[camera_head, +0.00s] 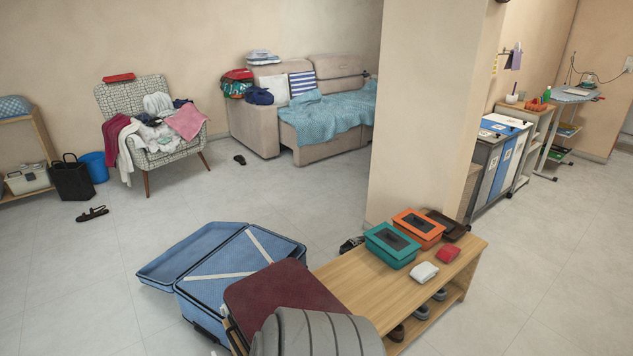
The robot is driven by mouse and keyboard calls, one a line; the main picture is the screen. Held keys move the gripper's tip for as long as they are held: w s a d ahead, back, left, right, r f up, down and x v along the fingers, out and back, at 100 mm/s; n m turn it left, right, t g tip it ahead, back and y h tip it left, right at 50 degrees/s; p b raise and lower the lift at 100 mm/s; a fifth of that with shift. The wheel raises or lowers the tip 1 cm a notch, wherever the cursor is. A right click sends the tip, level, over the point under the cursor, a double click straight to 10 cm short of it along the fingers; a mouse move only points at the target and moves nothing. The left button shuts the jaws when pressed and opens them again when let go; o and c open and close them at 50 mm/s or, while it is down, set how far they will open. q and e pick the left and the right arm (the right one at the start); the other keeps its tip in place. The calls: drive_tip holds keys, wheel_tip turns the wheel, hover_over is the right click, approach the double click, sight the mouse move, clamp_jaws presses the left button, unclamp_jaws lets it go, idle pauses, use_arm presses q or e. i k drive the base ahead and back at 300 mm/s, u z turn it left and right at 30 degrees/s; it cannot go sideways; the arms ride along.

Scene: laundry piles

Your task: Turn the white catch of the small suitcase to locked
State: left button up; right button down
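No white catch can be made out in the head view. A large blue suitcase (205,285) lies open on the floor, with pale crossed straps inside. On the wooden bench stand a teal case (385,252) and an orange case (432,235), both closed with dark panels on top; I cannot tell whether either is the small suitcase. A maroon item (270,295) and a grey ribbed item (330,335), perhaps luggage, stand at the bottom middle, partly cut off by the frame. Neither of my grippers is in view.
The wooden bench (365,292) also holds a white folded cloth (423,273), a red one (448,253) and a dark item, with shoes below. A wide pillar (420,110) rises behind it. Floor at right is clear.

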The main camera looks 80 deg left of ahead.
sight(224, 311)
drive_tip(key=z, duration=0.05)
drive_tip(key=k, duration=1.6)
drive_tip(key=u, duration=1.8)
drive_tip(key=i, duration=0.5)
drive_tip(key=z, duration=0.05)
